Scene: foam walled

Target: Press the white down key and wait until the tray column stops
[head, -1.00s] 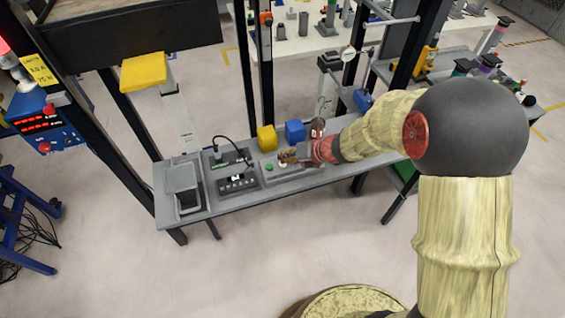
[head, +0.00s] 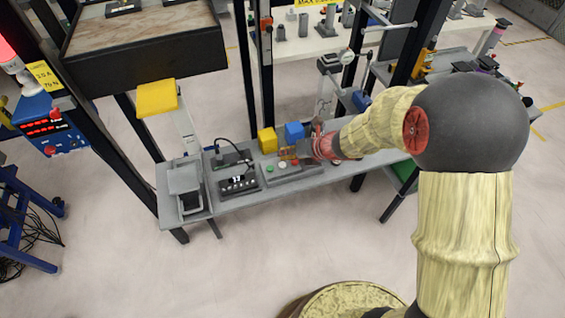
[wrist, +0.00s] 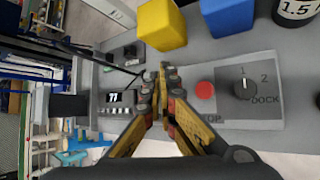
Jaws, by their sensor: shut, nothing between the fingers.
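My gripper (head: 284,153) is shut and empty, its fingertips just over the grey control panel (head: 305,169) on the bench. In the wrist view the closed fingers (wrist: 165,75) cover the panel's left part, so no white key shows there. In the head view a green button (head: 269,168) and a small pale key (head: 282,164) show in front of the fingertips. I cannot tell whether the fingers touch the panel. The tray (head: 145,62) is a dark box with a brown top at upper left, above a yellow block (head: 157,97).
On the panel are a red stop button (wrist: 205,90) and a dark selector knob (wrist: 245,88). A yellow cube (wrist: 162,24) and a blue cube (wrist: 228,15) stand behind it. A unit with a lit display (wrist: 114,97) lies to the left.

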